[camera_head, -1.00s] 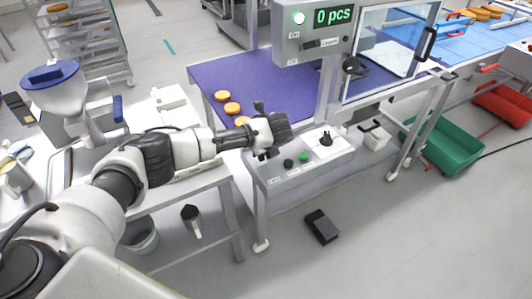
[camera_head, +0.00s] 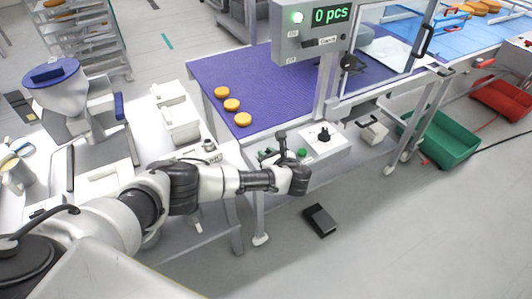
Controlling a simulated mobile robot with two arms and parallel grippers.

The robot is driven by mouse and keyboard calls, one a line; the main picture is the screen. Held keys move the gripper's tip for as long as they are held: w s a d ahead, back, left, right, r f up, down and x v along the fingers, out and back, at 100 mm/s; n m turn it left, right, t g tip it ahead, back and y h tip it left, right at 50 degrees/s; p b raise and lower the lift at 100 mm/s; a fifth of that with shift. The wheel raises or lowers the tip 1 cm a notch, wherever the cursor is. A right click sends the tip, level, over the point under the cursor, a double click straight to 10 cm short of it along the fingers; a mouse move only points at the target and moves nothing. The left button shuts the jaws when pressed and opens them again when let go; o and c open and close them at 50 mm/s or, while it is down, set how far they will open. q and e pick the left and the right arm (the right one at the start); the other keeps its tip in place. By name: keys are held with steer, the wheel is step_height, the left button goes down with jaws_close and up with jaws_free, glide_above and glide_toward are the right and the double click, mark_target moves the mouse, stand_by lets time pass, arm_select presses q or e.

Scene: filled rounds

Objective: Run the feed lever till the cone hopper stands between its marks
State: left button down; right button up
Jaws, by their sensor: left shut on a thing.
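The cone hopper (camera_head: 62,92) is white with a blue rim and stands at the left on the bench. Its marks are too small to make out. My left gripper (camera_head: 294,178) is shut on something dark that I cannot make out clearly. It is in front of the control box (camera_head: 330,146), far to the right of the hopper. A dark upright piece shows just above the gripper. I cannot tell which part is the feed lever. My right gripper is not in view.
The purple belt (camera_head: 262,85) carries several round orange pieces (camera_head: 232,105). The box has a black knob (camera_head: 324,134) and a green button (camera_head: 302,153). A display (camera_head: 330,15) reads 0 pcs. A black pedal (camera_head: 320,220) lies on the floor. A green crate (camera_head: 450,148) is at the right.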

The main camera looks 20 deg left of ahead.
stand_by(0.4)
arm_select(q)
steer(key=c, duration=1)
jaws_free()
steer(key=shift+c, duration=0.2)
steer(key=b+v, duration=0.1)
steer(key=v, duration=1)
steer(key=shift+f, duration=0.15)
